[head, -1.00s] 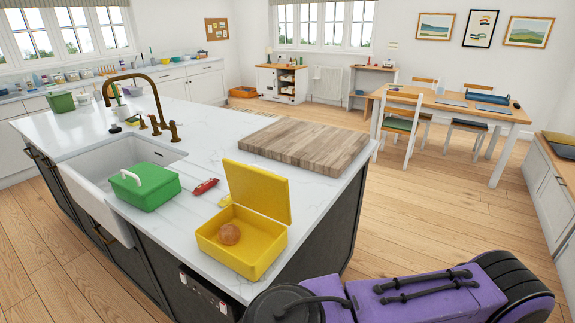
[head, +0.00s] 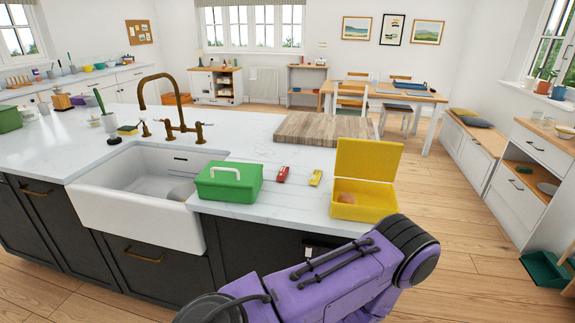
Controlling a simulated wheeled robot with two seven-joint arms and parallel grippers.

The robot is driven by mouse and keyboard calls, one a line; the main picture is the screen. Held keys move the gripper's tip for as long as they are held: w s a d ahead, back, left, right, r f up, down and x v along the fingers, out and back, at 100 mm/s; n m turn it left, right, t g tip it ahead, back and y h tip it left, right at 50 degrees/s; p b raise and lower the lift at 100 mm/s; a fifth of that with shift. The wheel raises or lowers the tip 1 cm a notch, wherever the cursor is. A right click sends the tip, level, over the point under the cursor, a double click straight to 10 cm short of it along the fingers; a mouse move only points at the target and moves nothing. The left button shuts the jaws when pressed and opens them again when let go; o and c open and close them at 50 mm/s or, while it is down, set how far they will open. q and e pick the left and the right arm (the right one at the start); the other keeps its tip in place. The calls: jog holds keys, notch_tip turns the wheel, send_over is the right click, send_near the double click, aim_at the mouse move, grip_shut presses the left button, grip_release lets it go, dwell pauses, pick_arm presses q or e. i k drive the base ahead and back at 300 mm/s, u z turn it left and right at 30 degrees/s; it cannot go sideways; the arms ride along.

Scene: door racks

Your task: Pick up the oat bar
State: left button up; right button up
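I cannot tell from the wrappers which is the oat bar. The green box (head: 229,186) is closed, with a white handle on its lid. The yellow box (head: 364,206) has its lid standing up, and a round brown item (head: 347,198) sits inside. A purple arm of mine reaches in front of the worktop's front edge, below the yellow box. Neither gripper shows.
A wooden board (head: 322,129) lies on the worktop behind the bars. The white sink (head: 140,190) and brass tap (head: 160,100) are to the left. The worktop around the bars is clear. Open floor lies right of the island.

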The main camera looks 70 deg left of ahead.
aim_at(314, 180)
jog(key=u, duration=1.3)
